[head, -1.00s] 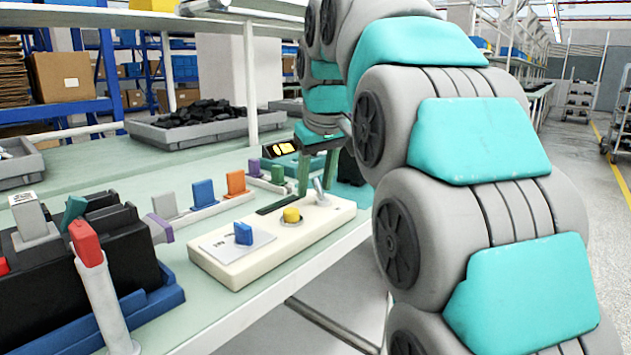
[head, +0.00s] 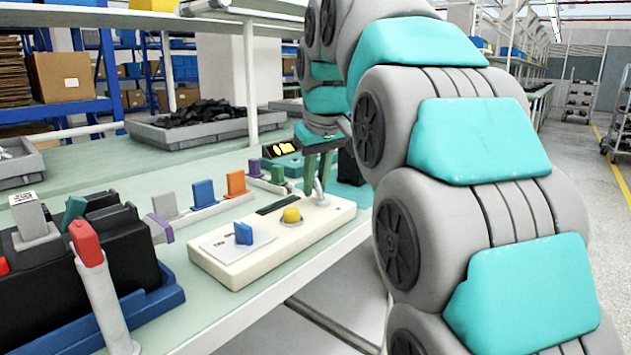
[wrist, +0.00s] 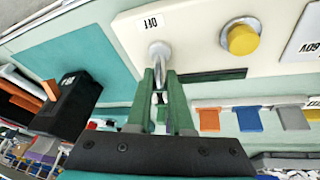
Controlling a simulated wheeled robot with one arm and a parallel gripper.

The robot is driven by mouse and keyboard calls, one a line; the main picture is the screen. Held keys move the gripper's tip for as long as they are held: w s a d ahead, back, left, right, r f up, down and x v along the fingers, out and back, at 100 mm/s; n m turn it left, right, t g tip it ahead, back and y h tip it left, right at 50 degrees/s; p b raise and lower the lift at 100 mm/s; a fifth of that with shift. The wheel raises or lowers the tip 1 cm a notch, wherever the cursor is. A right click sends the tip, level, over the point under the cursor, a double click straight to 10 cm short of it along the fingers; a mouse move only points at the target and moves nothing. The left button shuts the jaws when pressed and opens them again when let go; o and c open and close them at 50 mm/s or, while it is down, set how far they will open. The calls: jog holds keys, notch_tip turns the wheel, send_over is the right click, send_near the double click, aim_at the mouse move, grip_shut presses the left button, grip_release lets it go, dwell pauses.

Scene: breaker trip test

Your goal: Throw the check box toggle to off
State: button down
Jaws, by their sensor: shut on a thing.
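The check box (head: 240,262) is a long cream panel on the bench in the head view, and the wrist view shows part of it up close (wrist: 200,60). Its metal toggle (head: 320,197) stands at the right end, and in the wrist view the toggle (wrist: 159,50) is beside a label reading OFF (wrist: 152,22). My gripper (head: 318,178) has green fingers and is at the toggle. In the wrist view my gripper (wrist: 161,80) is shut on the toggle, one finger on each side. The lever's tip is partly hidden between the fingers.
The box also bears a yellow button (head: 291,215) and a blue knob (head: 243,233). Coloured breakers, among them an orange one (head: 236,183), stand in a row behind. A black unit (head: 75,262) and a red-tipped lever (head: 87,243) are at left. A dark block (wrist: 75,100) is nearby.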

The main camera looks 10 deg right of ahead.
aim_at(330, 207)
jog(key=shift+s, duration=0.1)
jog(key=shift+s+d+f+t+y+b, duration=0.15)
jog(key=shift+t+y+b, duration=0.15)
jog(key=shift+t+b, duration=0.35)
jog(key=t+y+b, duration=0.1)
jog(key=b, duration=0.1)
jog(key=s+t+y+b, duration=0.1)
jog(key=t+b, duration=0.1)
jog(key=b, duration=0.1)
jog(key=shift+s+d+m, duration=0.1)
jog(key=shift+d+m, duration=0.2)
jog(key=shift+d, duration=0.05)
jog(key=t+y+b, duration=0.1)
jog(key=b, duration=0.1)
jog(key=s+t+y+b, duration=0.1)
jog(key=t+b, duration=0.1)
jog(key=b, duration=0.1)
jog(key=shift+d+m, duration=0.3)
jog(key=shift+d, duration=0.1)
jog(key=shift+d+t+y+b, duration=0.1)
jog(key=shift+t+y+b, duration=0.2)
jog(key=shift+t+b, duration=0.25)
jog(key=c, duration=0.8)
grip_release()
jog(key=shift+c, duration=0.2)
jog(key=shift+s+r, duration=0.1)
jog(key=shift+r, duration=0.1)
